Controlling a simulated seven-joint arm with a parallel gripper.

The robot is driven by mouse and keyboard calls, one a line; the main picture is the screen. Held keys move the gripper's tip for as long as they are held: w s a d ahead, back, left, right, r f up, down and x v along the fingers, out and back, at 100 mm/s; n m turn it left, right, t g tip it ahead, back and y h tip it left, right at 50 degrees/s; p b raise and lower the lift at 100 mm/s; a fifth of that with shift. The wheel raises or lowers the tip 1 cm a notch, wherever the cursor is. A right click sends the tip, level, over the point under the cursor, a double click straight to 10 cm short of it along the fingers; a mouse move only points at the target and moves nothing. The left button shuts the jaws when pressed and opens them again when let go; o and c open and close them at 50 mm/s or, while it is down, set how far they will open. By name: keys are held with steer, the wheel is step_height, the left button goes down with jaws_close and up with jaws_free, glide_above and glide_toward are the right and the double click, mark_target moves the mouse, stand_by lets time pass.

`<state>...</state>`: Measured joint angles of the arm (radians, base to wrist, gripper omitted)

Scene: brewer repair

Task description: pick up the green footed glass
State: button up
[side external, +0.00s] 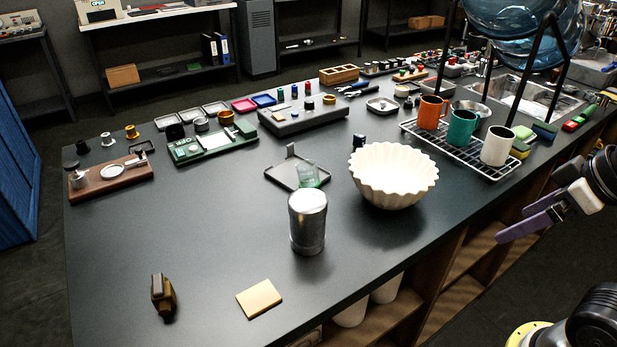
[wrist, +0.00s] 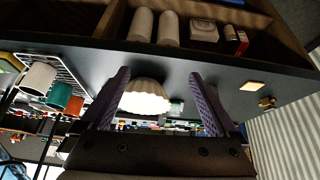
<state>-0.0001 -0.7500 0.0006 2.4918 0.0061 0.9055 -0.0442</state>
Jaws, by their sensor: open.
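The green footed glass (side external: 308,174) is small and translucent. It stands on a flat dark tray (side external: 283,178) mid-table, behind a metal canister (side external: 307,228) that hides its lower part in the side view. In the wrist view a small greenish shape (wrist: 176,106) beside the white bowl appears to be the glass; detail is too small to tell. My gripper (side external: 512,226), with purple fingers, is open and empty. It is off the table's right front edge, well apart from the glass. Its fingers also show spread in the wrist view (wrist: 160,76).
A fluted white bowl (side external: 393,178) stands right of the glass. A wire rack (side external: 450,150) with orange, teal and white mugs is further right. A tan square (side external: 259,298) and a brown object (side external: 163,297) lie at the front left. The left middle of the table is clear.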

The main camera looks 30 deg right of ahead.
steer(key=w+a+r+n+y, duration=0.1)
steer(key=w+a+r+n, duration=0.1)
steer(key=w+r, duration=0.55)
steer(key=w+a+r+n, duration=0.1)
steer(key=w+r, duration=0.4)
steer(key=w, duration=0.6)
steer(key=n+y, duration=0.1)
glide_above(310, 170)
steer(key=s+d, duration=0.5)
step_height(310, 170, down, 7)
steer(key=shift+g, duration=0.9)
steer(key=x, duration=1.3)
steer(key=shift+f, duration=0.1)
steer(key=shift+a+x, duration=0.25)
steer(key=shift+x, duration=1.25)
steer(key=shift+a+x, duration=0.2)
steer(key=shift+x, duration=1.35)
steer(key=shift+w, duration=0.1)
jaws_close()
steer(key=shift+r, duration=0.25)
